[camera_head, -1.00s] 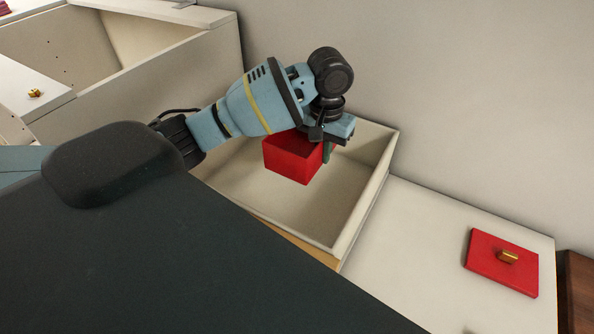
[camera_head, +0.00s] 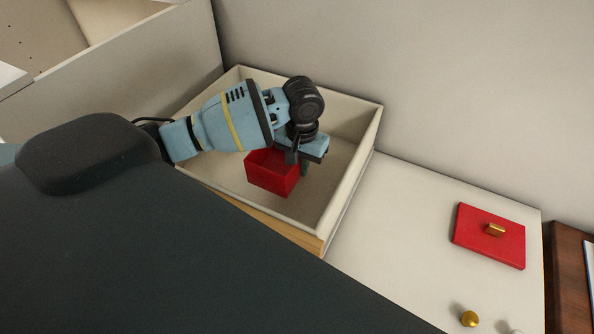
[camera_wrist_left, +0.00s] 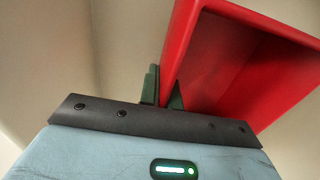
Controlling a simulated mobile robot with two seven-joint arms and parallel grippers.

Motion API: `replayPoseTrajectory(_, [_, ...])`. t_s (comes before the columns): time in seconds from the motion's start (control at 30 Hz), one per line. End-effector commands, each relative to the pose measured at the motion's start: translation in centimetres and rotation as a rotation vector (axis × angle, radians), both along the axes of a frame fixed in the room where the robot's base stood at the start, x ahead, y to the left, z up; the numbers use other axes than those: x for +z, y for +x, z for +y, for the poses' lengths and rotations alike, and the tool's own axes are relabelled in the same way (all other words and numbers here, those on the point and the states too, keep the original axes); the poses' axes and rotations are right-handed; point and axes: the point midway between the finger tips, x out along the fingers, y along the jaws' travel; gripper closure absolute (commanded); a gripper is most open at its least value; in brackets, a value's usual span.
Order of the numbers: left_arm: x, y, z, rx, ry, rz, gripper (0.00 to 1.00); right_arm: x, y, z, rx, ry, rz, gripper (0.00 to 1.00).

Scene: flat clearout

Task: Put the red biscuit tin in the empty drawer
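The red biscuit tin (camera_head: 271,175) is an open-topped red box, inside the walls of the open white drawer (camera_head: 346,192). My left gripper (camera_head: 304,168) reaches in from the left and is shut on one wall of the tin. In the left wrist view, the fingers (camera_wrist_left: 163,92) pinch the wall of the tin (camera_wrist_left: 225,65), whose visible inside looks empty. Whether the tin's bottom touches the drawer floor is hard to tell. The visible drawer floor around it is bare. My right gripper is not in view.
A red lid with a gold handle (camera_head: 488,237) lies on the white top (camera_head: 410,215) right of the drawer. A gold knob (camera_head: 469,318) is nearer the bottom edge. Another white compartment (camera_head: 110,85) stands at upper left. A wall rises behind the drawer.

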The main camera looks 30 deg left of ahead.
Motion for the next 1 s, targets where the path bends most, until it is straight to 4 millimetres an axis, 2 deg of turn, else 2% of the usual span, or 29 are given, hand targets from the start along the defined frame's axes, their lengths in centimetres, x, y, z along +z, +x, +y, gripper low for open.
replayPoseTrajectory(0.27, [-0.7, 0.1, 0.0, 0.001, 0.0, -0.004, 1.0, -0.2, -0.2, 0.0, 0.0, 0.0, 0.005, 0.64])
replayPoseTrajectory(0.6, [-5.2, 0.1, 0.0, 0.0, 0.0, -0.002, 1.0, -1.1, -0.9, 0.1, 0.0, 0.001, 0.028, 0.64])
replayPoseTrajectory(1.0, [-5.5, 0.1, 0.0, 0.0, 0.0, -0.006, 1.0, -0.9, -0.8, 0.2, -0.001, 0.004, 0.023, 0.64])
